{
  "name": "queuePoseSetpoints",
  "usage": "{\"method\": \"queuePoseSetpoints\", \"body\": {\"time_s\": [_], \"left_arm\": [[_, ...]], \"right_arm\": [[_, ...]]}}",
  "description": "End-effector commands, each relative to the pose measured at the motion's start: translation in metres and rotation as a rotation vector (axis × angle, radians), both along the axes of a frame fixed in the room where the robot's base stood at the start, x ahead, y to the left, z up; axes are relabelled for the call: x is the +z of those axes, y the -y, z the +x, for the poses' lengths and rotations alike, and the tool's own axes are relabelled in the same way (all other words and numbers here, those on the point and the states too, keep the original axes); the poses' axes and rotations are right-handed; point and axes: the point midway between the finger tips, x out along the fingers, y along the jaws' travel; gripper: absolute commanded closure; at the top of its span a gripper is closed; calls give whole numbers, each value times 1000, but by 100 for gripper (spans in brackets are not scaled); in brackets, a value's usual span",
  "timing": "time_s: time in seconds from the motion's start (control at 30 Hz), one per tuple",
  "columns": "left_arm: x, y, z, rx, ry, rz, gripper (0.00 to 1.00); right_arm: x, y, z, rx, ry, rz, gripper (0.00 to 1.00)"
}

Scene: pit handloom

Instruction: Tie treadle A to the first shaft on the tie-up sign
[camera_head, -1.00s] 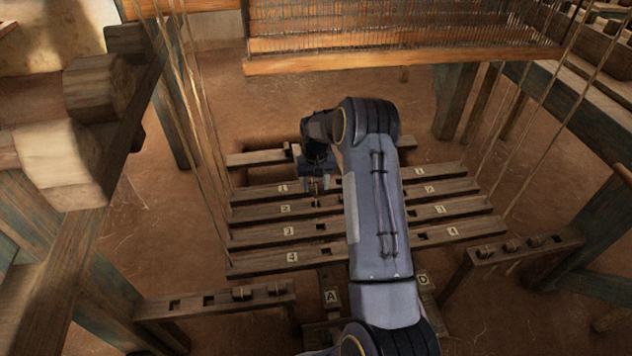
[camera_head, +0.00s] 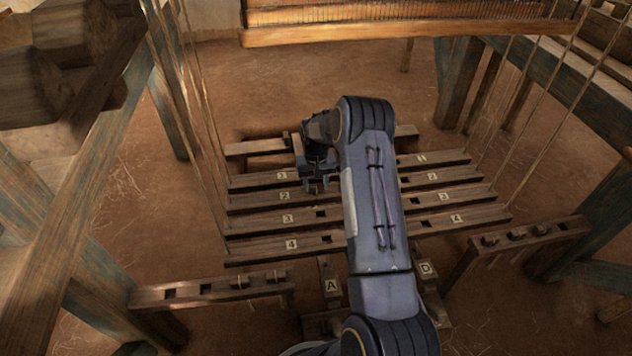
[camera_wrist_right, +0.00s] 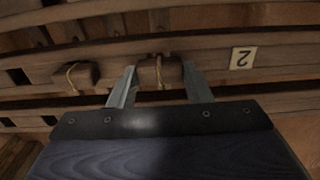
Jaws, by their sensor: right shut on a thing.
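My right gripper (camera_head: 318,187) is over the numbered bars, at the bar labelled 2 (camera_head: 247,198). In the right wrist view its two fingers (camera_wrist_right: 160,84) are shut on a small wooden peg (camera_wrist_right: 158,70) with a cord loop, close to the label 2 (camera_wrist_right: 243,58). I cannot tell whether the peg sits in a slot. Treadle A (camera_head: 331,287) lies below the bars, partly hidden by my right arm. Bars 1 (camera_head: 251,181), 3 (camera_head: 258,222) and 4 (camera_head: 262,248) run alongside. The tie-up sign is not in view. My left gripper is not in view.
A left rack (camera_head: 205,292) and a right rack (camera_head: 565,231) hold pegs. Another corded peg (camera_wrist_right: 76,77) sits left of the gripper in the wrist view. Treadle D (camera_head: 426,270) is right of my arm. Hanging cords (camera_head: 195,110) and loom posts (camera_head: 457,95) flank the bars.

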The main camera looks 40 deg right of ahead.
Motion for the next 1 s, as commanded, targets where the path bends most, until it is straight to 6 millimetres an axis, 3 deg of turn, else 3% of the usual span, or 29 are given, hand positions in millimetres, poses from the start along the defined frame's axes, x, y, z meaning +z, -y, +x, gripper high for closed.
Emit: {"method": "queuePoseSetpoints", "body": {"time_s": [0.4,0.43,0.6,1.0], "left_arm": [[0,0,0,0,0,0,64],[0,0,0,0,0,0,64],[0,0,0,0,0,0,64],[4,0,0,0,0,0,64]], "right_arm": [[0,0,0,0,0,0,77],[0,0,0,0,0,0,53],[0,0,0,0,0,0,31],[7,0,0,0,1,0,30]]}}
